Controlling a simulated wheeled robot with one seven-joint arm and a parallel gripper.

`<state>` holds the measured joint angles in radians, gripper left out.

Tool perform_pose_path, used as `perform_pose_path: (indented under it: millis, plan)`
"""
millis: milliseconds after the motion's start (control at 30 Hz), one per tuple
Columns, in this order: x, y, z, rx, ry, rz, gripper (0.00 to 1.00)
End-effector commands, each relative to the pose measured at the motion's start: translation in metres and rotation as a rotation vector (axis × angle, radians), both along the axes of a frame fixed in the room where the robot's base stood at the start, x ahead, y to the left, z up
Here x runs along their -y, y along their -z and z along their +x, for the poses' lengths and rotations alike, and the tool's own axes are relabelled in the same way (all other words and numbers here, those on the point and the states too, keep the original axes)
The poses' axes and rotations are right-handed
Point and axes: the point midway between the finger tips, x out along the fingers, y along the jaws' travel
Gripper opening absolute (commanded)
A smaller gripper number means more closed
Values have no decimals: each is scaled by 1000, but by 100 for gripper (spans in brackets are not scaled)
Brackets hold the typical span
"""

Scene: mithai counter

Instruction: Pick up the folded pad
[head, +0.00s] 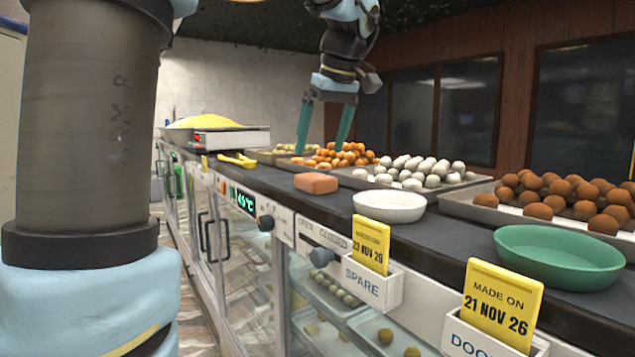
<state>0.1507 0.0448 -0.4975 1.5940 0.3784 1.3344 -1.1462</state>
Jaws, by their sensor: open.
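The folded pad appears to be the salmon-pink block (316,183) with rounded edges, lying flat near the front edge of the dark counter. My gripper (320,147) hangs from above with its two teal fingers pointing down and spread apart. Nothing is between the fingers. In the picture the fingertips are above the pad and in front of the orange sweets; the exact height and depth gap cannot be told from this single view. The pad is fully visible and nothing touches it.
A white bowl (390,206) stands right of the pad, and a green dish (558,257) farther right. Behind are trays of orange sweets (345,155), white sweets (420,171) and brown sweets (560,190). Yellow tongs (238,160) lie left, near a scale (232,138).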

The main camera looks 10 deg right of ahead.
Motion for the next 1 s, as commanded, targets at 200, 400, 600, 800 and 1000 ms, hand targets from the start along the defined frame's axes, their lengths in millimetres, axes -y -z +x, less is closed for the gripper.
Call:
perform_pose_path:
  millis: [200,400,600,800,1000]
  plan:
    - [-4,22,8,-2,0,2,100]
    - [-5,39,12,-6,0,2,100]
    - [-7,67,19,-3,-1,2,100]
    - [-7,75,22,1,0,1,100]
    - [-7,74,22,1,0,0,92]
